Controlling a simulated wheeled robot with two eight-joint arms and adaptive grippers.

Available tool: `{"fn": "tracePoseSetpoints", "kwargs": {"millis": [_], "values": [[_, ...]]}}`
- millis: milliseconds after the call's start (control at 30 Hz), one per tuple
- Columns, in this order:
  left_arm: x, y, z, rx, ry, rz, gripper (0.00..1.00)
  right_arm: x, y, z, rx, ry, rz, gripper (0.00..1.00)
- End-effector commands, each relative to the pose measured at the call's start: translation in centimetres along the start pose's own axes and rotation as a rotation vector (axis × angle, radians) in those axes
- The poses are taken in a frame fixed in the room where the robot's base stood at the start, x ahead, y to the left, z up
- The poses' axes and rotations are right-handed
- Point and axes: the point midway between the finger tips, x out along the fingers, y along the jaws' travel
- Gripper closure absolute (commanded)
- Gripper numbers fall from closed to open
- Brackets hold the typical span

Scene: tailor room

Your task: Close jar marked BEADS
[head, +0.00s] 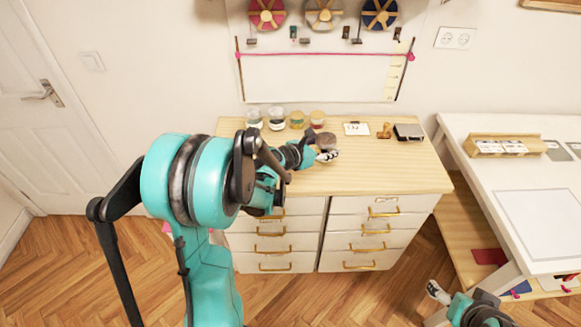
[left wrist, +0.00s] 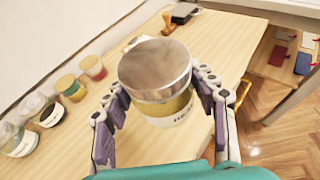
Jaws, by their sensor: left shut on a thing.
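The jar (left wrist: 163,104) stands upright in the left wrist view. It has a wide grey-brown round top with a silvery rim, a gold band and a pale label with dark letters, only partly legible. In the head view the jar (head: 326,141) shows as a small brown round top on the wooden cabinet. My left gripper (left wrist: 162,86) is shut on the jar, with fingers on both sides; in the head view it (head: 325,153) is beside it. I cannot tell whether the top is fully seated. My right gripper (head: 437,292) is low at the bottom right, far from the jar; its jaws are unclear.
Several other jars stand along the back of the cabinet, including a red-and-yellow one (head: 317,120). A small white card (head: 357,129), a wooden stamp (head: 384,131) and a dark pad (head: 408,132) lie to the right. The cabinet top's front right (head: 400,172) is clear. A white table (head: 500,180) stands right.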

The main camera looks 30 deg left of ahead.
Motion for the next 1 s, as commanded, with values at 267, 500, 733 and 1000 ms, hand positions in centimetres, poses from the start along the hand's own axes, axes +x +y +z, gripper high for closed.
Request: {"fn": "tracePoseSetpoints", "kwargs": {"millis": [267,500,733,1000], "values": [[-0.5,0.8,0.2,-0.012,0.0,0.03,1.0,0.0,0.0,0.0,0.0,0.0,0.0,0.21],[-0.4,1.3,-0.2,-0.013,0.0,0.031,1.0,0.2,0.0,0.1,0.0,0.0,0.0,0.21],[-0.4,5.4,-3.1,-0.014,0.0,0.034,1.0,1.5,0.0,1.1,0.0,0.0,0.0,0.21],[-0.6,10.6,-6.7,-0.014,-0.001,0.032,1.0,3.0,0.0,2.1,0.0,0.0,0.0,0.21]]}}
